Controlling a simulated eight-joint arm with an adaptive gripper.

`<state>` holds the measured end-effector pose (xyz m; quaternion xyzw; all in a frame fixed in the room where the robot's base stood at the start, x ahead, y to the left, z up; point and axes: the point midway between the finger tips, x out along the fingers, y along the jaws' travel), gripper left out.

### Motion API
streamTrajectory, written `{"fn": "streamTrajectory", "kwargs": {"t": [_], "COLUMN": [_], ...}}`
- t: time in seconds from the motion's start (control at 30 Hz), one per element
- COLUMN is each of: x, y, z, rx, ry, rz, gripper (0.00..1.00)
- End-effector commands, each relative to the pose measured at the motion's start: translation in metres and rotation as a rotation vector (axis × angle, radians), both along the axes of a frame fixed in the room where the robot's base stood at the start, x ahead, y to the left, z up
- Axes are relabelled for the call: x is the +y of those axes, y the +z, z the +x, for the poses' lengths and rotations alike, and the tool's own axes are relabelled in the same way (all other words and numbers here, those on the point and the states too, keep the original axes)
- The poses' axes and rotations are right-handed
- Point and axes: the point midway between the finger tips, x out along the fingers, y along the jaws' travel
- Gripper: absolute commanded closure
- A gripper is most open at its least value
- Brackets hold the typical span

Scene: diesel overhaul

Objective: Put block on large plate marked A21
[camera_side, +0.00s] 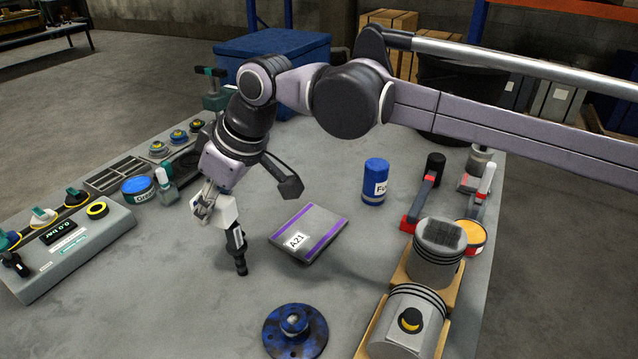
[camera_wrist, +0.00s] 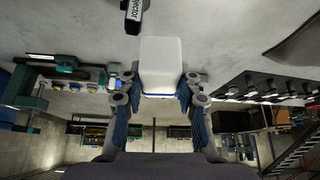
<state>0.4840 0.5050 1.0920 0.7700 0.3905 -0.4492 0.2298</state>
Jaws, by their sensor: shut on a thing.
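The block (camera_side: 227,211) is white with rounded edges. My gripper (camera_side: 212,205) is shut on it and holds it above the table, left of the plate. In the wrist view the block (camera_wrist: 161,68) sits between the two fingers of my gripper (camera_wrist: 160,90). The large plate marked A21 (camera_side: 321,238) is a flat grey square with purple stripes and a white label. It lies on the table, clear of the block. I cannot make out its marking in the wrist view.
A dark injector (camera_side: 239,252) is just below and beside the block; I cannot tell whether they touch. A blue flanged part (camera_side: 295,330) lies in front of the plate, a blue can (camera_side: 375,182) behind it. Pistons (camera_side: 437,250) stand at right. Table around the plate is clear.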

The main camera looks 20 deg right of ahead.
Motion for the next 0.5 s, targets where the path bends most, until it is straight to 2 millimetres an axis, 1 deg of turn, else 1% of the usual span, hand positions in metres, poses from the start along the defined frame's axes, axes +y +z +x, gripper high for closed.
{"fn": "streamTrajectory", "kwargs": {"t": [0.03,0.1,0.17,0.2,0.27,0.3,0.37,0.4,0.47,0.5], "x": [-0.019,-0.045,-0.069,-0.086,-0.112,-0.130,-0.156,-0.173,-0.196,-0.210], "y": [0.001,0.001,0.001,0.001,0.001,0.001,0.001,0.000,0.000,0.000], "z": [0.013,0.028,0.041,0.049,0.060,0.066,0.075,0.080,0.086,0.089], "rx": [0.001,0.001,0.002,0.002,0.001,0.000,0.000,-0.001,-0.002,-0.003], "ry": [-0.015,-0.031,-0.044,-0.054,-0.067,-0.076,-0.090,-0.099,-0.109,-0.116], "rz": [-0.002,-0.004,-0.005,-0.006,-0.006,-0.006,-0.005,-0.005,-0.004,-0.004], "gripper": [1.00,1.00,1.00,1.00,1.00,1.00,1.00,1.00,1.00,1.00]}}
